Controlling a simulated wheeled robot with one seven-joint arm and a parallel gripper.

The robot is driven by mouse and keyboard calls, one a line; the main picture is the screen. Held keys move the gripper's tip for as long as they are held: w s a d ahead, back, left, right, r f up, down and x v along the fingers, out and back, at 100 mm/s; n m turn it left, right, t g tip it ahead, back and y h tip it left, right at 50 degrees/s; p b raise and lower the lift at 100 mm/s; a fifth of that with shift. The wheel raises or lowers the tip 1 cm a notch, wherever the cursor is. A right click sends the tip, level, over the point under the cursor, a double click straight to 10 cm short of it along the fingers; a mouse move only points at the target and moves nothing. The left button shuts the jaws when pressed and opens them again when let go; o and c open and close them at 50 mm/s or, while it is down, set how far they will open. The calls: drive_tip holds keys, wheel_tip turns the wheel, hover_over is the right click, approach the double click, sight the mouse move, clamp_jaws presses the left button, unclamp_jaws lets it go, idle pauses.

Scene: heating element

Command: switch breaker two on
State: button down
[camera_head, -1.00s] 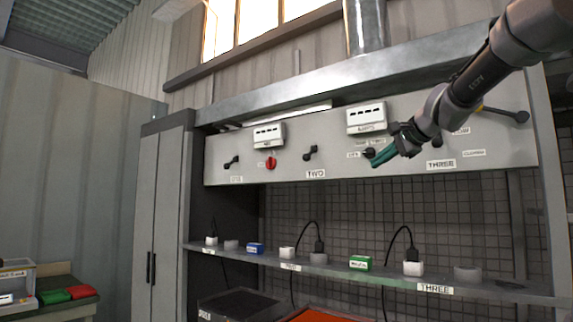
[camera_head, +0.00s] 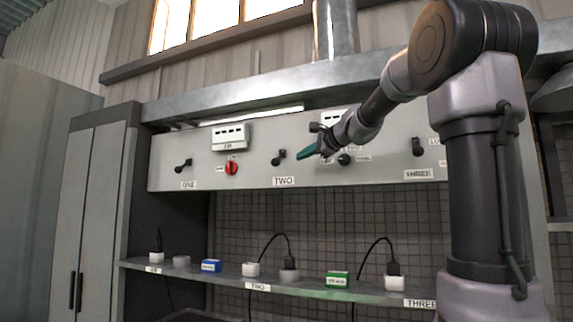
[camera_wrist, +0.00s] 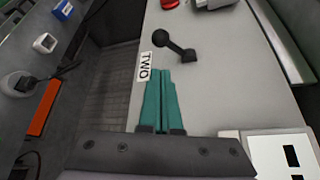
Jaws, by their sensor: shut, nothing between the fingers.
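Breaker two is a black lever (camera_head: 279,158) on the grey panel, above the "TWO" label (camera_head: 284,181). In the wrist view the lever (camera_wrist: 174,45) stands out from the panel, with its round knob near the "TWO" label (camera_wrist: 145,66). My gripper (camera_head: 307,152) has green fingers and is just right of the lever in the head view. In the wrist view the closed fingers (camera_wrist: 161,72) point toward the lever, with a small gap between the tips and the lever.
A red knob (camera_head: 231,168) sits left of breaker two, and lever one (camera_head: 183,165) is further left. A black knob (camera_head: 344,159) and lever three (camera_head: 417,147) are to the right. A shelf (camera_head: 225,276) with plugs and small boxes runs below the panel.

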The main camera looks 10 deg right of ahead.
drive_tip(key=x, duration=0.9)
drive_tip(key=shift+w+a, duration=0.15)
drive_tip(key=shift+w, duration=0.2)
drive_tip(key=shift+s+a+r+m+g, duration=0.3)
drive_tip(key=shift+m+g, duration=0.2)
drive_tip(key=shift+m, duration=0.2)
wheel_tip(320, 180, up, 6)
drive_tip(key=m+g+y, duration=0.2)
drive_tip(key=m+g, duration=0.3)
hover_over(278, 160)
drive_tip(key=d, duration=0.2)
drive_tip(key=shift+a+r, duration=0.1)
drive_tip(key=shift+r, duration=0.25)
drive_tip(key=shift+r, duration=0.1)
idle(0.6)
